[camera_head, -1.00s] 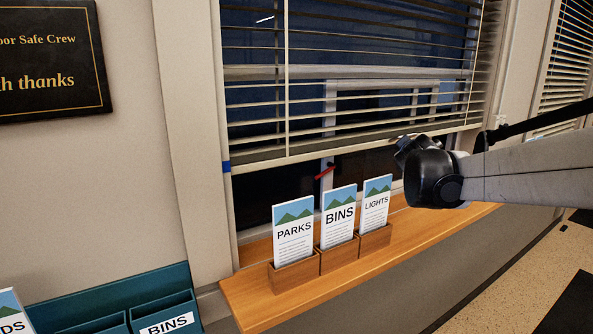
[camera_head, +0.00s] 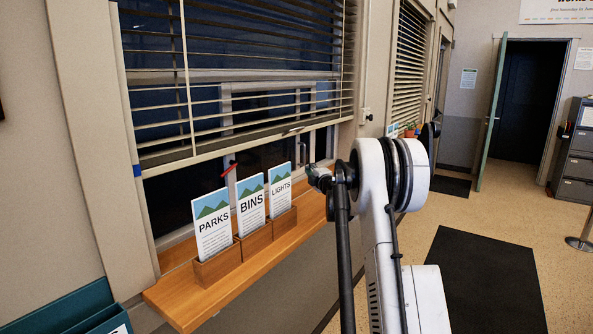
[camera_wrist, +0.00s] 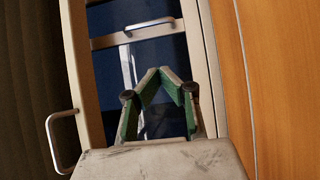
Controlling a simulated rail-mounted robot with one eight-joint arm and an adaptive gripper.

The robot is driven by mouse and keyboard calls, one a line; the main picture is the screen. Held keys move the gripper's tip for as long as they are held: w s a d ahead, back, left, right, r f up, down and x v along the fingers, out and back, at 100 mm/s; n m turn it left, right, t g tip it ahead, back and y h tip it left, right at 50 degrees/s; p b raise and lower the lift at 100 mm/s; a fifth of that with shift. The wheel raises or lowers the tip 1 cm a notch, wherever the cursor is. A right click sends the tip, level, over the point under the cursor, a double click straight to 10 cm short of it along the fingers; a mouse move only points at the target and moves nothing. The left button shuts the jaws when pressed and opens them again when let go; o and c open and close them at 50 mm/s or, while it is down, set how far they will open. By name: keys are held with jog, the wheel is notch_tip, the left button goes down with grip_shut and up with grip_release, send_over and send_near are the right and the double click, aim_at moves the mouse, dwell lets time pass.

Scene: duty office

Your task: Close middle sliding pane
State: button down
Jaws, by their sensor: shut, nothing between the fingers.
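The window (camera_head: 235,130) stands at the left in the head view, with pale frame uprights and dark glass behind blinds. A red piece (camera_head: 229,168) shows by one upright and a pull handle (camera_head: 303,152) shows farther right. In the wrist view, one metal handle (camera_wrist: 150,27) is ahead and another handle (camera_wrist: 52,143) is at the lower left. I cannot tell for certain which pane is the middle one. My gripper (camera_wrist: 158,71) is shut and empty, its green-padded fingertips in front of the dark blue glass, between frame members. It is small and partly hidden in the head view.
The wooden sill (camera_head: 180,303) carries leaflet holders for PARKS (camera_head: 212,225), BINS (camera_head: 250,205) and LIGHTS (camera_head: 280,190), left of my arm. Lowered blinds (camera_head: 240,85) cover the upper window. Floor at right is open around a dark mat (camera_head: 488,285).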

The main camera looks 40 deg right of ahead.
jog(key=shift+w+d+f+n, duration=0.1)
jog(key=shift+w+f+n, duration=0.1)
jog(key=shift+f, duration=0.2)
jog(key=shift+w+d+f+n, duration=0.1)
jog(key=shift+w+f, duration=0.05)
jog(key=shift+f, duration=0.25)
jog(key=x, duration=0.8)
jog(key=shift+w+d, duration=0.1)
jog(key=shift+w, duration=0.25)
jog(key=shift+w+d, duration=0.4)
jog(key=shift+d, duration=0.2)
jog(key=shift+w+d, duration=0.4)
jog(key=shift+d, duration=0.2)
jog(key=shift+w+d, duration=0.3)
jog(key=shift+d, duration=0.1)
jog(key=shift+w+d, duration=0.1)
jog(key=shift+d, duration=0.15)
